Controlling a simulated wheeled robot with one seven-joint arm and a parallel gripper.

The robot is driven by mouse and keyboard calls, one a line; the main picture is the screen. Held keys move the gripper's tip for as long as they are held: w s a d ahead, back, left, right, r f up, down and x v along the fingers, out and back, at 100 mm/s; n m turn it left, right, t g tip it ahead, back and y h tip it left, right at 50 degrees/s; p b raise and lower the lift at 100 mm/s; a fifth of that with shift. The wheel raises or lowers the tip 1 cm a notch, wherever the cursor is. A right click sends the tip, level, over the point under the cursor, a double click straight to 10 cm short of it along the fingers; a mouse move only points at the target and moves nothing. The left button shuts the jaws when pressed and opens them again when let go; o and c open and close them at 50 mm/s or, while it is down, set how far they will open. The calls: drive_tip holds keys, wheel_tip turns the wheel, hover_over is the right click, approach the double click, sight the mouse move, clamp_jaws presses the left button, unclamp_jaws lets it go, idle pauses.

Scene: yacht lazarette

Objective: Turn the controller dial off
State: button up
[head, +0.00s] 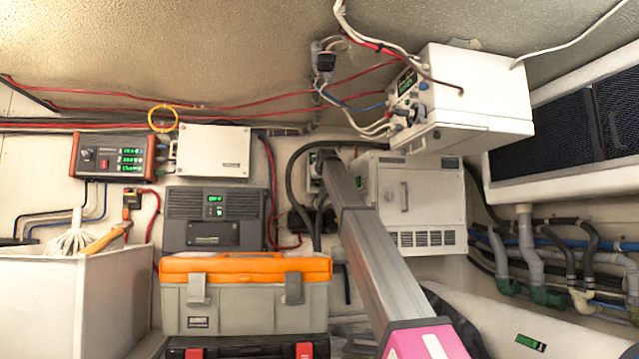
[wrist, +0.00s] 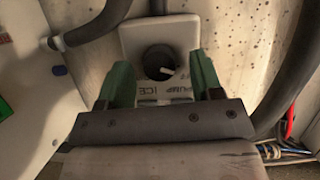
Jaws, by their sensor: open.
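My gripper (wrist: 162,72) is open, with one green finger on each side of the dial and a gap on both sides. I cannot tell how far the fingertips are from the box face. In the head view, my arm reaches to the wall and hides most of this spot.
A dark hose (wrist: 105,22) runs left of the controller and a thick one (wrist: 295,70) right of it. In the head view, a white cabinet (head: 433,190) stands right of my arm, a white unit (head: 480,100) hangs above, and an orange-lidded toolbox (head: 245,300) sits lower left.

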drive_tip(key=v, duration=1)
drive_tip(key=shift+s+d+r, duration=0.15)
drive_tip(key=shift+s, duration=0.2)
